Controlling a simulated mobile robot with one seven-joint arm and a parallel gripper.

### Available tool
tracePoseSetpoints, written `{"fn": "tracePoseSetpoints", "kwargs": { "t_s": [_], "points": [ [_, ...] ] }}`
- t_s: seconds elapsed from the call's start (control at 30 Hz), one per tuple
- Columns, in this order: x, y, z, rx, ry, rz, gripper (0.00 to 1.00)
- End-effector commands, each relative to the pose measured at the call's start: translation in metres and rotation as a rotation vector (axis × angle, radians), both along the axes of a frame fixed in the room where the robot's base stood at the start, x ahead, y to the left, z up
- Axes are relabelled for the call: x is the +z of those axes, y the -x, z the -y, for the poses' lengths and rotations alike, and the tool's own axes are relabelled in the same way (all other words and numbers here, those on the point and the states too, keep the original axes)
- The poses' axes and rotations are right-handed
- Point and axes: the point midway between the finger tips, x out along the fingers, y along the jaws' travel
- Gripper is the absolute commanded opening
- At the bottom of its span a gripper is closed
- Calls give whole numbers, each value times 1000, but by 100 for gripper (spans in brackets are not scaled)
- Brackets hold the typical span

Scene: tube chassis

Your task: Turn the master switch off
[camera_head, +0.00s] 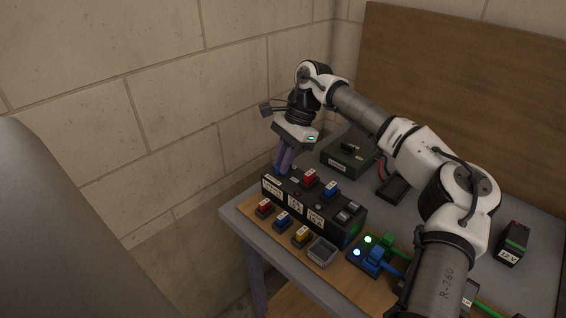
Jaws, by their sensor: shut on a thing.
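My gripper (284,167) points down at the back left end of a long black box (301,207). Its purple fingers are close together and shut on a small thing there. The fingers and the box's end hide that thing, so I cannot tell whether it is the master switch. The black box has white labels, a red block (310,177) and a blue block (330,188) on top. A dark green box (348,157) with a black part on top and a label stands behind it. The labels are too small to read with certainty.
Red (264,207), blue (283,219) and yellow (301,236) blocks and a grey tray (322,251) sit along the front. Blue (375,260) and green connectors with lit lamps are to the right. A 12 V block (513,243) stands far right. A wall is close on the left.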

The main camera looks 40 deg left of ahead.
Motion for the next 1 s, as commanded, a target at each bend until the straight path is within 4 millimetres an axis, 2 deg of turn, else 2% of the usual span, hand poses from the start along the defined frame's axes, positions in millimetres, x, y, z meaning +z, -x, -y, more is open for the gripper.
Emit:
{"fn": "tracePoseSetpoints", "kwargs": {
  "t_s": [1.0],
  "points": [
    [-3, -1, 0, -960, -3, 6, 0]
  ]
}}
